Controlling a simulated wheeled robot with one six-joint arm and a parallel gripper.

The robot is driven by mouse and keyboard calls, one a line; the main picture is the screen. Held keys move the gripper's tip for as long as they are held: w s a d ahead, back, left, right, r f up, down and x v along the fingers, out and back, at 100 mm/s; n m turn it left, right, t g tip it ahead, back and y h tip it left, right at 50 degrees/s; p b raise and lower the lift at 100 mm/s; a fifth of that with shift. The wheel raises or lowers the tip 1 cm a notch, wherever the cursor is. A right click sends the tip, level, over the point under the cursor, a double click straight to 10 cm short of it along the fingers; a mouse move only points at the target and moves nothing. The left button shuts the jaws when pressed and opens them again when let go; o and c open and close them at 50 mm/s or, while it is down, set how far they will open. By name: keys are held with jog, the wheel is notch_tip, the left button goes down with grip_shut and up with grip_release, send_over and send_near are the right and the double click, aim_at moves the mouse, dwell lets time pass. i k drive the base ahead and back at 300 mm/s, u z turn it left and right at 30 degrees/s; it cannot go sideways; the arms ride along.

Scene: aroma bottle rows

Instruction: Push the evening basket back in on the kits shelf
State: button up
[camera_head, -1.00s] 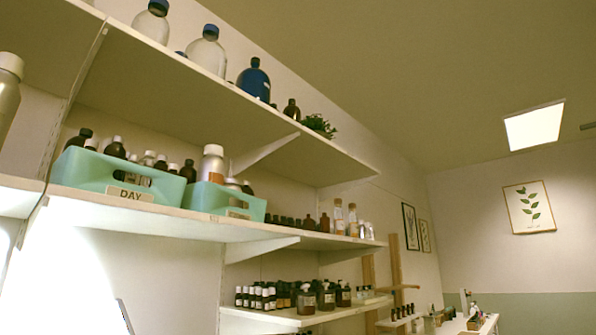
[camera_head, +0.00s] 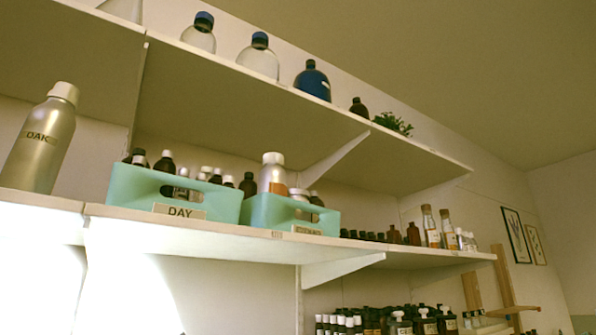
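Two mint-green baskets stand side by side on the middle shelf (camera_head: 250,243). The left basket (camera_head: 228,205) bears a label reading DAY and holds several dark bottles. The right basket (camera_head: 262,213) is smaller and has a label (camera_head: 307,230) that is too blurred to read surely; it may be the evening basket. It holds a silver bottle with a white cap (camera_head: 272,172) and smaller bottles. Its front is close to the shelf's front edge; I cannot tell how far it juts out. My gripper is not in view.
A silver bottle labelled OAK (camera_head: 42,140) stands on the shelf at the left. Small brown bottles (camera_head: 393,234) stand right of the baskets. The upper shelf (camera_head: 250,90) overhangs them and carries large bottles (camera_head: 312,80) and a plant (camera_head: 394,123). A lower shelf area holds more bottles (camera_head: 424,320).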

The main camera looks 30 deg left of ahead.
aim_at(268, 204)
jog(key=u, duration=0.5)
jog(key=i, duration=0.5)
jog(key=u, duration=0.45)
